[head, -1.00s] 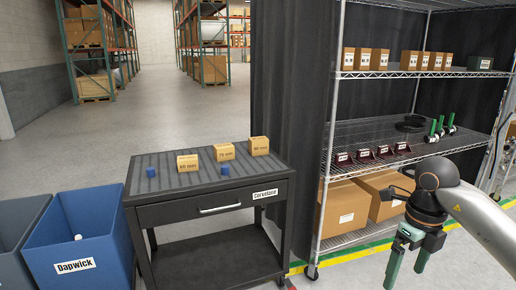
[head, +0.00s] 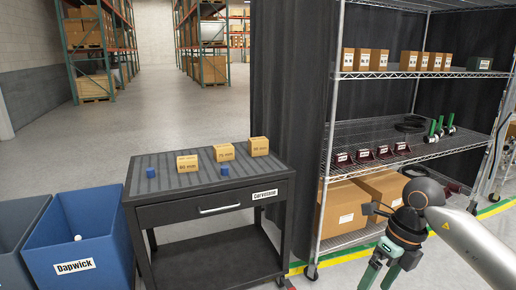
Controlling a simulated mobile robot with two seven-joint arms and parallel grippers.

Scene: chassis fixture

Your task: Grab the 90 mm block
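The 90 mm block (head: 259,147) is a tan box with a dark printed label, at the back right of the cart's ribbed dark top (head: 190,183). The tan 75 mm block (head: 224,153) is to its left, and another tan block (head: 187,163), its label reading about 60 mm, is farther left. My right gripper (head: 380,279) hangs at the lower right, fingers pointing down and apart, with nothing seen between them. It is well to the right of and below the block in the picture. My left gripper is not in view.
Two blue pegs (head: 151,172) (head: 224,169) stand on the cart. A wire shelf (head: 412,142) with boxes and parts is at the right, beside a dark curtain (head: 290,110). A blue Dapwick bin (head: 84,244) stands left of the cart.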

